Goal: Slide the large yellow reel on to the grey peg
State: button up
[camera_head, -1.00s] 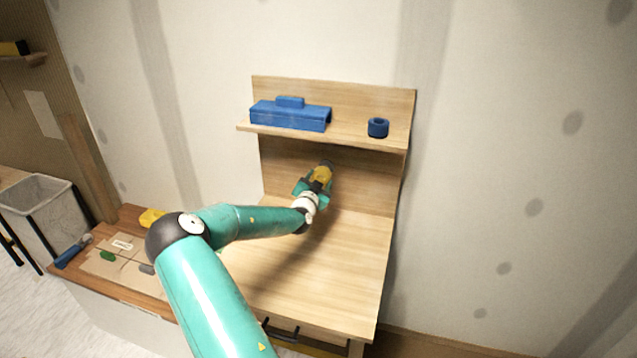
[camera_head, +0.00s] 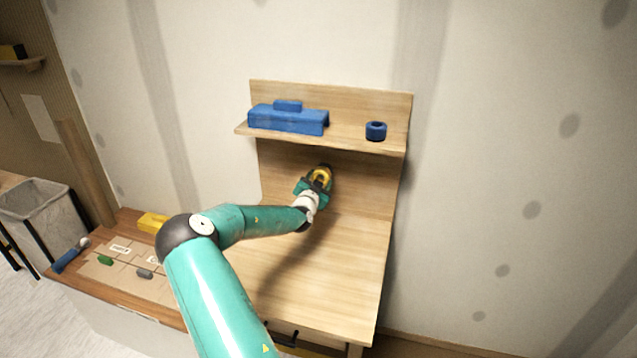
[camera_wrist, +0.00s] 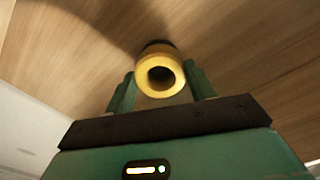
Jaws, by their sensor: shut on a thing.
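The large yellow reel (camera_head: 322,175) is in my gripper (camera_head: 317,184), close to the wooden back board under the shelf. In the wrist view the reel (camera_wrist: 160,75) sits between the two green fingers, its open bore facing the camera. A dark rounded shape (camera_wrist: 158,45) shows just behind the reel's far side, against the wood. It may be the grey peg, but the reel hides most of it. I cannot tell whether the reel is around it or only in front of it.
A blue box-like part (camera_head: 287,119) and a blue ring (camera_head: 376,131) stand on the shelf (camera_head: 350,142) above my gripper. The wooden worktop (camera_head: 340,260) below is clear. A lower bench on the left holds a yellow block (camera_head: 152,222) and small parts on a cardboard mat.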

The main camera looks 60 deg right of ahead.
jog(key=shift+w+d, duration=0.1)
jog(key=shift+d, duration=0.65)
jog(key=o, duration=1.1)
jog(key=shift+c, duration=0.2)
jog(key=shift+o, duration=0.4)
jog(key=o, duration=0.3)
jog(key=shift+s+a, duration=0.2)
jog(key=shift+a, duration=0.95)
jog(key=shift+s+a, duration=0.15)
jog(key=shift+a, duration=0.95)
jog(key=shift+s+a, duration=0.2)
jog(key=shift+a, duration=0.95)
